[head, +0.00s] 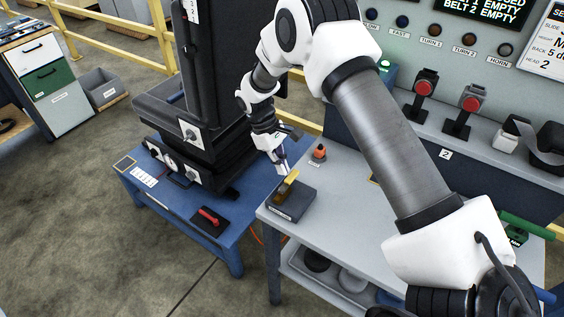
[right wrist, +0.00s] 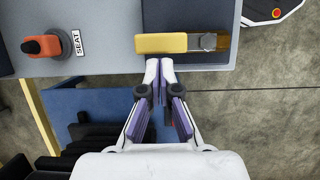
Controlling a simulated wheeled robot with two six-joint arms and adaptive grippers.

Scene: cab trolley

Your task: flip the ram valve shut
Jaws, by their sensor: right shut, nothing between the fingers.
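A yellow lever (head: 286,186) lies on a dark block (head: 298,205) at the near left corner of the grey table; it seems to be the ram valve, though its label cannot be read. In the right wrist view the yellow bar (right wrist: 160,43) lies crosswise, with a metal piece (right wrist: 208,41) at its right end. My right gripper (head: 283,169) is shut and empty close to the lever. In the right wrist view its fingertips (right wrist: 159,66) are together just below the bar's edge; contact cannot be told. My left gripper is not in view.
An orange knob (head: 319,150) marked SEAT stands behind the lever. A red-handled lever (head: 209,216) sits on the lower blue table (head: 185,205). A dark machine (head: 195,150) stands on that table. Red buttons (head: 424,88) line the console at right. The grey tabletop (head: 345,195) right of the block is clear.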

